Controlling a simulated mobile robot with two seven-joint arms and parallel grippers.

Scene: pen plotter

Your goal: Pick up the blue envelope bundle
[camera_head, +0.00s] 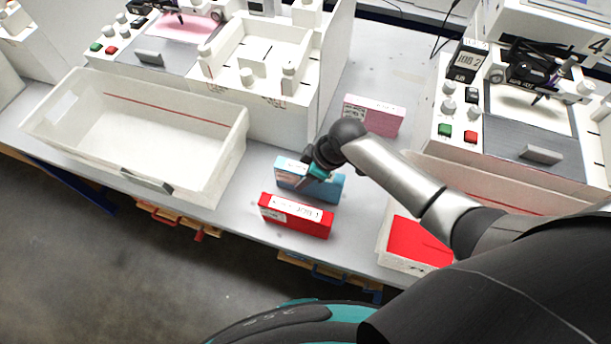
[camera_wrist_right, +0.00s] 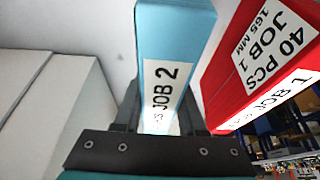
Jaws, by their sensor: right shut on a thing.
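The blue envelope bundle (camera_head: 327,189) is a light blue block with a white label, on the grey table in the head view. In the right wrist view the blue bundle (camera_wrist_right: 172,30) is between my right gripper's fingers, its "JOB 2" label facing the camera. My right gripper (camera_head: 312,172) is shut on it from above; in the wrist view the gripper (camera_wrist_right: 160,120) has a finger on each side. Whether the bundle touches the table is hard to tell. My left gripper is not in view.
A red bundle (camera_head: 296,215) labelled JOB 1 stands close in front, also in the wrist view (camera_wrist_right: 235,75). A pink bundle (camera_head: 374,115) stands behind. A white bin (camera_head: 75,95) is left; another bin (camera_head: 383,250) holding red envelopes is right. Plotter machines (camera_head: 520,100) line the back.

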